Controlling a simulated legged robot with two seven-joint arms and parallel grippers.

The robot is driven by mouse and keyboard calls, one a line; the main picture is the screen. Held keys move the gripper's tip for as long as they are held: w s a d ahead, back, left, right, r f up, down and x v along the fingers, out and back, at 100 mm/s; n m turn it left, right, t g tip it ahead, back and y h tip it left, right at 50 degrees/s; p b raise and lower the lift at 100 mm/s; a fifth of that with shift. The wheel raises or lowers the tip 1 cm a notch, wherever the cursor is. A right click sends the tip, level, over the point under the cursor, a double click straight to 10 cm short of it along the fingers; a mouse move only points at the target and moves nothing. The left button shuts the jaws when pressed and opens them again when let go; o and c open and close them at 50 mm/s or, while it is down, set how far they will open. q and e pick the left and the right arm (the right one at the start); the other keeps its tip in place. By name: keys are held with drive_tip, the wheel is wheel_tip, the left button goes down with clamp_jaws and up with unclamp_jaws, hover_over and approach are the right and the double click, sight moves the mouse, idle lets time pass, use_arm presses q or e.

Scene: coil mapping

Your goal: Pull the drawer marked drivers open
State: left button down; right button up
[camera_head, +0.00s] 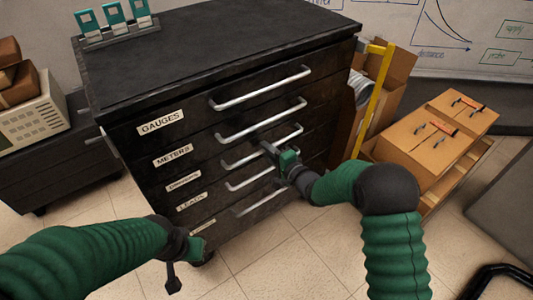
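The black cabinet has a column of drawers with silver bar handles. The third label (183,181) is small and slanted and seems to read drivers; its drawer's handle (238,162) runs to its right. That drawer looks flush with the others. My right gripper (269,148) reaches in from the right and its tips are at the middle of this handle. I cannot tell whether they are closed around it. My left gripper (173,278) hangs low at the left, in front of the cabinet and away from the handles; its fingers are small and dark.
The gauges (160,122), meters (172,155) and leads (192,202) labels mark other drawers. Teal clip-like items (114,14) stand on the cabinet top. A yellow level-like bar (372,100) and cardboard boxes (425,135) stand at the right. Tiled floor (285,262) is clear in front.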

drive_tip(key=shift+w+a, duration=0.25)
drive_tip(key=shift+a, duration=0.4)
drive_tip(key=shift+d, duration=0.1)
drive_tip(key=shift+d, duration=0.2)
clamp_jaws()
drive_tip(key=shift+s+a+f, duration=0.1)
drive_tip(key=shift+a+f, duration=0.05)
idle(0.5)
